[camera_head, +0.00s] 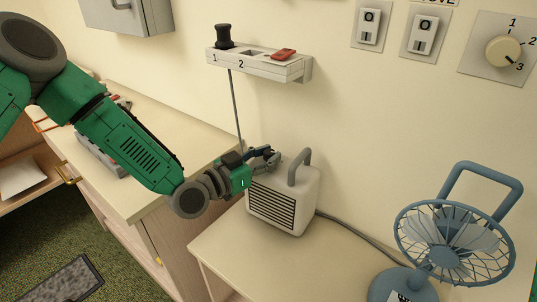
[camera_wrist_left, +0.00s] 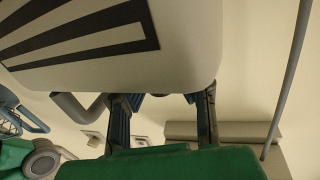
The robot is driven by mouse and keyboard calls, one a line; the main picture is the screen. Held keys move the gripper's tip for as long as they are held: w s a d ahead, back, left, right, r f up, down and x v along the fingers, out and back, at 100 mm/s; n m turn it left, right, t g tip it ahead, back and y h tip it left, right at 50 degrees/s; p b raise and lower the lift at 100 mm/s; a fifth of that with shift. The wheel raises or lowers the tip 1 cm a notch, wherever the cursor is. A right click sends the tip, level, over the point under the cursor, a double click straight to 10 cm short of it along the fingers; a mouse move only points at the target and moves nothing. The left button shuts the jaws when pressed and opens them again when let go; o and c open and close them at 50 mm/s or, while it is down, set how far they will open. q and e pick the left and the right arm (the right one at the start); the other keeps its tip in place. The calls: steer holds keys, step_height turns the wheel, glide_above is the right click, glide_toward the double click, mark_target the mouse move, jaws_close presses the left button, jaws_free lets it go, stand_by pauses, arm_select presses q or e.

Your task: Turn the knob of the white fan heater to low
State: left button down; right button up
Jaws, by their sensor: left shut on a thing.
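The white fan heater (camera_head: 297,218) stands upright on the light table in the head view, with a dark slatted grille and a grey carry handle on top. My left gripper (camera_head: 268,157) reaches in from the left to the heater's top, beside the handle. Its fingers are shut on the knob, which they mostly hide. In the left wrist view the heater's pale body (camera_wrist_left: 185,45) fills the top, and the two fingers of my left gripper (camera_wrist_left: 162,108) stand at its edge. The knob's setting cannot be read. My right gripper is not in view.
A blue desk fan (camera_head: 455,245) stands at the right on the table (camera_head: 240,250). A wall shelf (camera_head: 265,66) marked 1 and 2 holds a black piece and a red piece. A rotary wall switch (camera_head: 503,51) is at upper right. A grey cord runs behind the fan.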

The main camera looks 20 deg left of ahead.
arm_select(q)
steer(key=shift+d+n+t+y, duration=0.1)
steer(key=shift+n+t+y, duration=1.05)
steer(key=shift+y, duration=0.85)
steer(key=c, duration=1.3)
jaws_free()
steer(key=shift+o, duration=0.2)
steer(key=shift+s, duration=0.1)
steer(key=v, duration=1.2)
